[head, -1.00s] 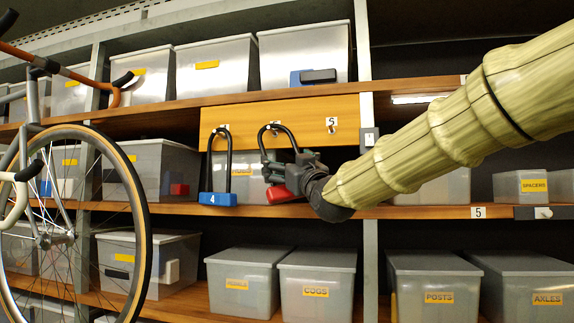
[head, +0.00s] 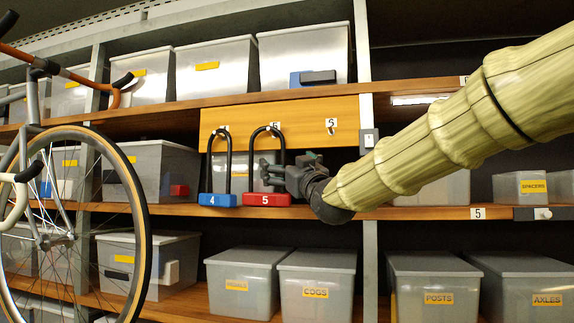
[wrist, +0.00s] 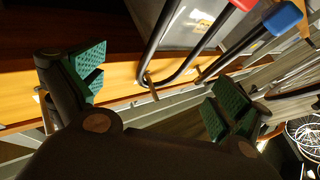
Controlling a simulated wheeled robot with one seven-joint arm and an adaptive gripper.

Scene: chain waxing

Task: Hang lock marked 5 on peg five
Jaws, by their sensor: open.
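The red lock marked 5 (head: 266,200) hangs upright by its black shackle from the middle peg (head: 268,130) of the wooden peg board (head: 305,108). The label beside that peg (head: 276,126) looks like a 5. The blue lock marked 4 (head: 218,200) hangs on the left peg. My gripper (head: 275,171) is open and empty, just right of the red lock and overlapping its shackle in the head view. In the wrist view, the red lock body (wrist: 243,4) and its shackle lie beyond my spread green fingertips (wrist: 156,92), with nothing between them.
A bare peg (head: 331,131) at the right of the board has a small label that also looks like a 5. Clear bins stand behind the locks and on the shelves (head: 180,303). A bicycle (head: 140,230) stands at left. A grey upright (head: 370,265) runs near my gripper.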

